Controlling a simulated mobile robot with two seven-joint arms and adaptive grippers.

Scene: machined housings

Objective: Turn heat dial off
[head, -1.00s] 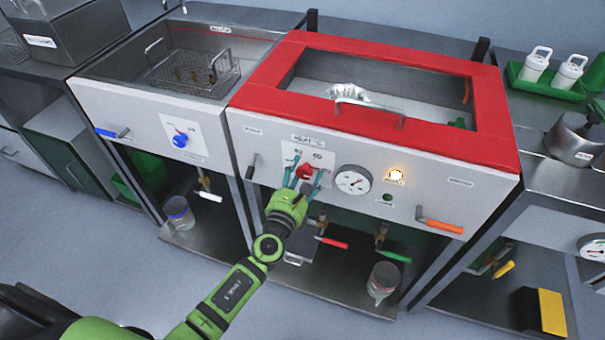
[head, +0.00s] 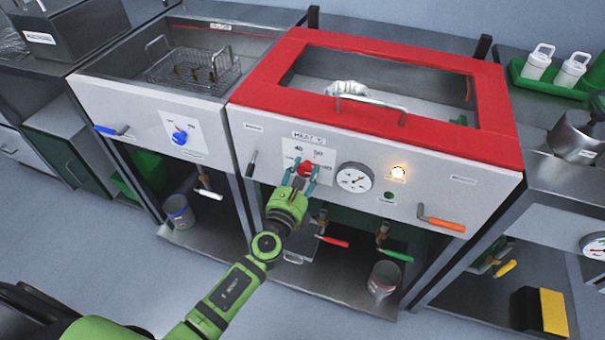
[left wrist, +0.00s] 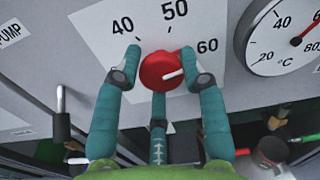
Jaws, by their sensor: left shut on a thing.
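The red heat dial (head: 306,169) sits on the white front panel of the red-topped tank, with a scale marked 40, 50 and 60 around it. In the left wrist view the dial (left wrist: 161,71) shows a white pointer line directed to the right, below the 60 mark. My left gripper (head: 302,172) is at the dial, its teal fingers on either side of the knob. In the left wrist view the fingers (left wrist: 160,68) close on the dial's left and right sides. My right gripper is not in view.
A round temperature gauge (head: 355,178) and a lit lamp (head: 398,172) are right of the dial. An orange-handled lever (head: 442,225) sits farther right. Red (head: 332,242) and green (head: 396,256) valve handles are below. A blue dial (head: 179,137) is on the left tank.

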